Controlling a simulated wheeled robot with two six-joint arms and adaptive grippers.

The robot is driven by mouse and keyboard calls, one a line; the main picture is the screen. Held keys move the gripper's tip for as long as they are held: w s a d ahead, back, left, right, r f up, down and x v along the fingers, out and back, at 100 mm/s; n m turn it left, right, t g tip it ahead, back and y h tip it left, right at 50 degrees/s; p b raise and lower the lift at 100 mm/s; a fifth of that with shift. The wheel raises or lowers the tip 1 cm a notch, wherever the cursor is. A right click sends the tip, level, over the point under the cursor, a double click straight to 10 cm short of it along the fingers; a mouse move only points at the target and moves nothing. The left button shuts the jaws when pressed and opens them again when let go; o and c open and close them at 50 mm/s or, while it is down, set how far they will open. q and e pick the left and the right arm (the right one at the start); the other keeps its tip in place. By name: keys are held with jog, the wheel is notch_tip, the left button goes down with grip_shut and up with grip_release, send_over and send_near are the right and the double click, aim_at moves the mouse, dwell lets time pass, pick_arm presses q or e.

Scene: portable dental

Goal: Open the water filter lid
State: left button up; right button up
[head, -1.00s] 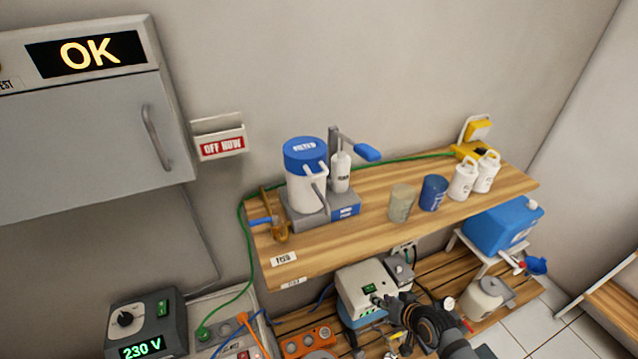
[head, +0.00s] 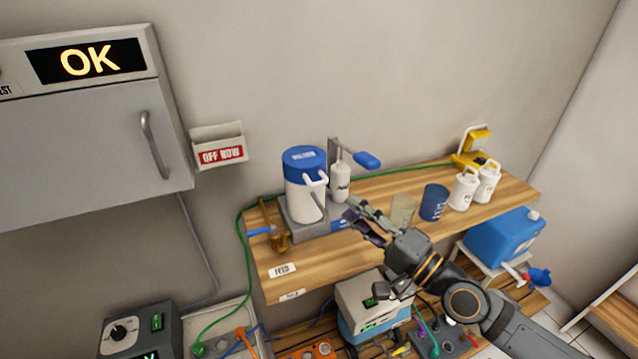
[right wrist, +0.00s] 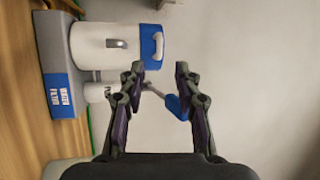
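The water filter (head: 305,203) is a white canister on a grey base at the left of the wooden shelf. My right gripper (head: 352,210) is open and empty, in front and to the right of the filter, apart from the lid. It also shows open in the right wrist view (right wrist: 160,72). My left gripper is not in view.
A pump lever with a blue grip (head: 367,160) and a white bottle (head: 340,182) stand right of the filter. A cloudy cup (head: 403,209), a blue cup (head: 433,202) and white jugs (head: 464,192) stand farther right. A brown tap-like part (head: 273,225) is at left.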

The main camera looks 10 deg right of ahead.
aim_at(319, 183)
jog(key=p+x, duration=0.3)
jog(key=x, duration=0.6)
jog(key=shift+w+r, duration=0.1)
jog(key=shift+w, duration=0.05)
jog(key=shift+w+a, duration=0.45)
jog(key=shift+w, duration=0.05)
grip_shut()
